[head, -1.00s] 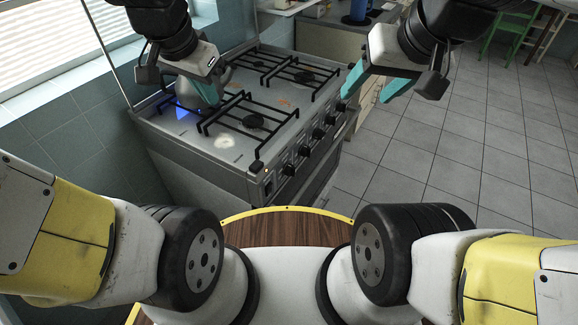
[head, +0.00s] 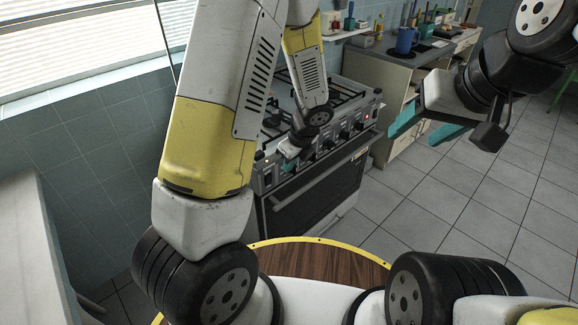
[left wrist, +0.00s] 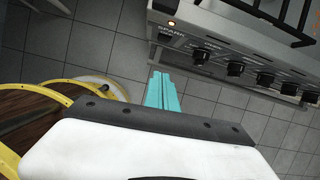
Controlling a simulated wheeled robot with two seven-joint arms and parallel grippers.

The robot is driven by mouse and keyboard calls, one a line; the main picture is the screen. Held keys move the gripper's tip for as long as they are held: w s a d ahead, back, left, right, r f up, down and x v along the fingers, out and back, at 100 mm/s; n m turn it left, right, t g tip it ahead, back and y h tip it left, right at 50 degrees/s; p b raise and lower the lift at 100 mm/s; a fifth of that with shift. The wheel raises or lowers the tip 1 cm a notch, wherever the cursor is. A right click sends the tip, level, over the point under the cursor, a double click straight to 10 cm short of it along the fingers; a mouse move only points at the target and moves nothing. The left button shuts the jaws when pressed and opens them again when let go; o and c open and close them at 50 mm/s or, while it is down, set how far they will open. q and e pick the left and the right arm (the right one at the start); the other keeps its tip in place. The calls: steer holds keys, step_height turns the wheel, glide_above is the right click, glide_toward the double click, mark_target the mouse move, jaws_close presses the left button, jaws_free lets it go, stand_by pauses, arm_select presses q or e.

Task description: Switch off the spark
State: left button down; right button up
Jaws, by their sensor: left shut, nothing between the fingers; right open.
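In the left wrist view, the stove's front panel carries a SPARK label (left wrist: 172,32) at its left end. A small round light (left wrist: 171,23) above the label glows orange, and a dark control (left wrist: 163,39) sits below it. My left gripper (left wrist: 159,74) is shut and empty, its teal fingertips a little below this control in the picture; I cannot tell the depth gap. In the head view, my left gripper (head: 289,165) is low before the stove's front panel, partly hidden by my arm. My right gripper (head: 426,127) is open and empty, right of the stove.
Several black knobs (left wrist: 235,69) line the panel beside the spark control. The oven door (head: 318,194) is below. A red light (head: 367,117) shows at the panel's far end. A counter with a blue mug (head: 404,41) stands behind. Tiled floor (head: 470,195) is free at right.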

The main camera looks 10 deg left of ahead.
mark_target(269, 180)
arm_select(q)
steer(key=shift+s+d+f+m, duration=0.15)
steer(key=shift+d+f+m, duration=0.2)
steer(key=shift+f, duration=0.2)
steer(key=shift+f, duration=0.1)
steer(key=w+a+f, duration=0.4)
steer(key=a+f, duration=0.2)
steer(key=f, duration=0.2)
steer(key=shift+w+f, duration=0.3)
